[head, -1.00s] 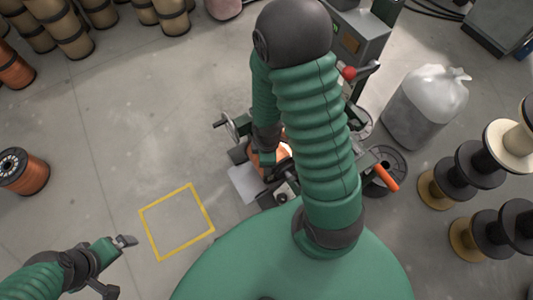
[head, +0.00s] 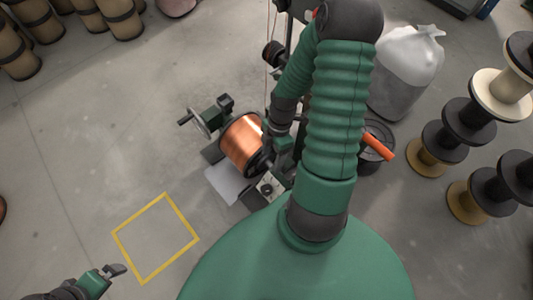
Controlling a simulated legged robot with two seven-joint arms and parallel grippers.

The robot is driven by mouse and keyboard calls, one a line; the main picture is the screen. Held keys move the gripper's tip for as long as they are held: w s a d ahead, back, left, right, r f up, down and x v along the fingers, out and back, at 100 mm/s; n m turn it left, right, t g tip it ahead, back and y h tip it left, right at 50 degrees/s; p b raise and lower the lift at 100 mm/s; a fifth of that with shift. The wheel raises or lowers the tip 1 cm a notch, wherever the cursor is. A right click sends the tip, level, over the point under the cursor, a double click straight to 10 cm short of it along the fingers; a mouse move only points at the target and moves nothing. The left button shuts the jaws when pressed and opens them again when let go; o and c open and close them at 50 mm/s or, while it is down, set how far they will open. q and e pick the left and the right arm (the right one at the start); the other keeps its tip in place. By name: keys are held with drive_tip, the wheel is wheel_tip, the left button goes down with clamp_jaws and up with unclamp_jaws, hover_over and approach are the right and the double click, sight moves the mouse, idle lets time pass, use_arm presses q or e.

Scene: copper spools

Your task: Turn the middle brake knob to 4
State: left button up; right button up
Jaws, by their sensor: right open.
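A machine holding a copper-wound spool (head: 241,143) stands ahead of me. A small light panel with a dark round knob (head: 267,190) sits at its near end; its markings are too small to read. I cannot make out separate left, middle and right brake knobs. My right forearm comes down from the top right, and my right gripper (head: 273,153) is open beside the spool's right side, above and apart from the knob panel. Its fingertips are partly hidden against dark machine parts. My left gripper (head: 117,270) is low at the left, far from the machine; its jaw gap is unclear.
A yellow square outline (head: 197,237) marks the floor at left. An orange handle (head: 377,146) sticks out right of my arm. A filled plastic bag (head: 405,75) and stacked spools (head: 470,118) stand at right.

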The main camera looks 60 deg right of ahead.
drive_tip(key=a+f+n+b, duration=0.1)
drive_tip(key=f+b, duration=0.1)
drive_tip(key=f, duration=0.4)
drive_tip(key=s+a+f+y+b, duration=0.1)
drive_tip(key=a+f+b, duration=0.1)
drive_tip(key=f, duration=0.4)
drive_tip(key=a+f+n+t+b, duration=0.1)
drive_tip(key=f+b, duration=0.3)
drive_tip(key=f, duration=0.2)
drive_tip(key=shift+s+a+f+n+y, duration=0.1)
drive_tip(key=shift+s+a+n+y, duration=0.05)
drive_tip(key=shift+a+n+y, duration=0.15)
use_arm(q)
drive_tip(key=s+x, duration=0.2)
drive_tip(key=x, duration=0.8)
drive_tip(key=shift+f, duration=0.3)
drive_tip(key=shift+s, duration=0.15)
use_arm(e)
drive_tip(key=c, duration=1.3)
use_arm(q)
drive_tip(key=shift+r, duration=0.1)
drive_tip(key=shift+r, duration=0.1)
